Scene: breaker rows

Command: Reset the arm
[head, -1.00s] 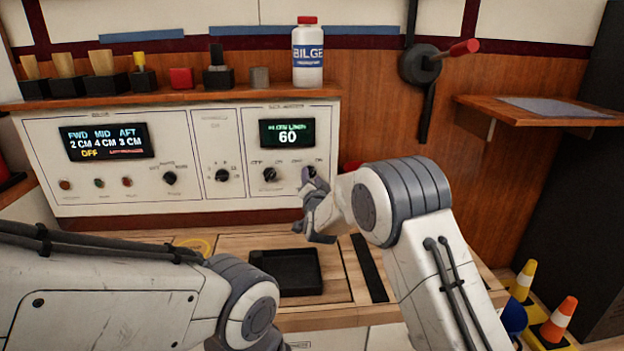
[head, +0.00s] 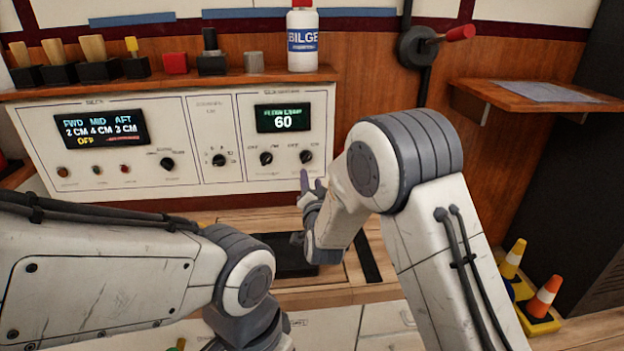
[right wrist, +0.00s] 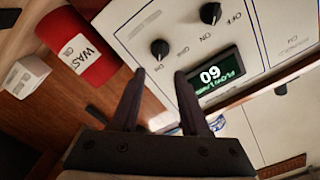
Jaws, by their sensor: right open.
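My right gripper (head: 309,187) is open and empty, just below the right end of the white control panel (head: 215,105). In the right wrist view the two fingers (right wrist: 159,75) stand apart, with a black knob (right wrist: 160,49) beyond their tips. A green-lit display (head: 283,118) reads 60; it also shows in the right wrist view (right wrist: 212,80). Below it are a left knob (head: 266,158) and a right knob (head: 306,156). My left arm comes in from the left, low in the head view; its gripper is not visible.
A black tray (head: 270,268) lies on the wooden counter, partly behind my arms. A white BILGE bottle (head: 302,38) stands on the shelf above the panel. A red-handled lever (head: 440,38) is on the wall. A red cylinder (right wrist: 80,48) and white box (right wrist: 25,76) show in the right wrist view.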

